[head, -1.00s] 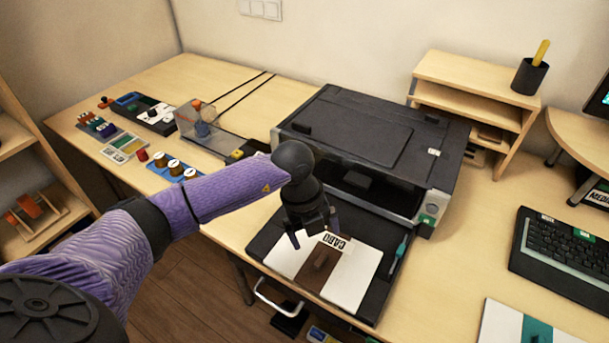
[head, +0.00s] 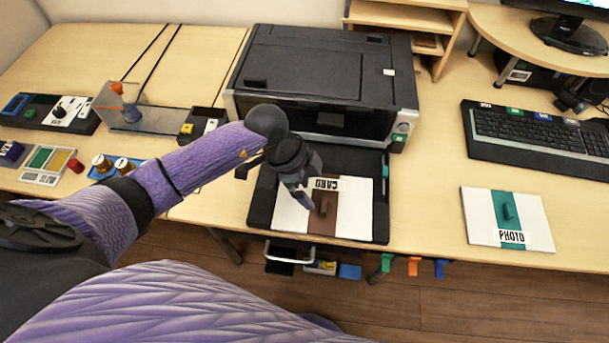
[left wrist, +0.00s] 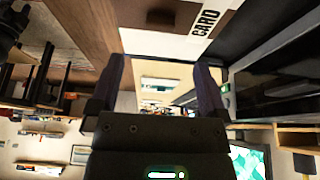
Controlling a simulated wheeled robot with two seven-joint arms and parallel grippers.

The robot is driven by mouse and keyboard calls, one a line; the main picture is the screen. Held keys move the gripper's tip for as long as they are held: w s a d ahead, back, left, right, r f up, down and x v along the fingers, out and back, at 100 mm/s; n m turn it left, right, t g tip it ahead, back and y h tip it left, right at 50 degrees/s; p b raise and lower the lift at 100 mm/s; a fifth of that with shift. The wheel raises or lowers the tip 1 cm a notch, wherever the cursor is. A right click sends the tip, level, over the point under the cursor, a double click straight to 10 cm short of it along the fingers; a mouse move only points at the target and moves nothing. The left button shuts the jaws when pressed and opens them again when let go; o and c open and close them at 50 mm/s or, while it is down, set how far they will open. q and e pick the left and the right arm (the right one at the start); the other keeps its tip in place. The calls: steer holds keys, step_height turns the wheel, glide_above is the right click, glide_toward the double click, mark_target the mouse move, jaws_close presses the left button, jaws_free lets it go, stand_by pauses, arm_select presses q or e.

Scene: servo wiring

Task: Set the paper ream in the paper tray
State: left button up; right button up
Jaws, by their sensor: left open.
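A paper ream labelled CARD, white with a brown band and a dark brown handle (head: 322,207), lies flat in the black paper tray (head: 262,205) in front of the printer. A second ream labelled PHOTO, white with a teal band (head: 507,207), lies on the table at the right. My left gripper (head: 301,198) is open and empty, above the left part of the CARD ream, beside its handle. In the left wrist view my fingers (left wrist: 162,85) are apart with nothing between them; part of the CARD ream (left wrist: 160,42) shows above them. My right gripper is not in view.
The black printer (head: 325,75) stands right behind the tray. A keyboard (head: 535,130) is at the right. A clear box (head: 140,115) and several small items are at the left. A metal handle (head: 290,257) hangs below the table edge. Table around the PHOTO ream is clear.

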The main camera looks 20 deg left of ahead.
mark_target(324, 204)
arm_select(q)
steer(key=b+x, duration=0.2)
steer(key=x, duration=0.4)
steer(key=shift+f+b, duration=0.35)
steer(key=shift+f, duration=0.05)
steer(key=shift+w+d+f, duration=0.1)
steer(key=shift+d+f, duration=0.25)
steer(key=shift+f, duration=0.15)
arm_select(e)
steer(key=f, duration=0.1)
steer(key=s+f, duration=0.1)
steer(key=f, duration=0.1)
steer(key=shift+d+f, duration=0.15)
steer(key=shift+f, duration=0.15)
arm_select(q)
steer(key=shift+c, duration=0.3)
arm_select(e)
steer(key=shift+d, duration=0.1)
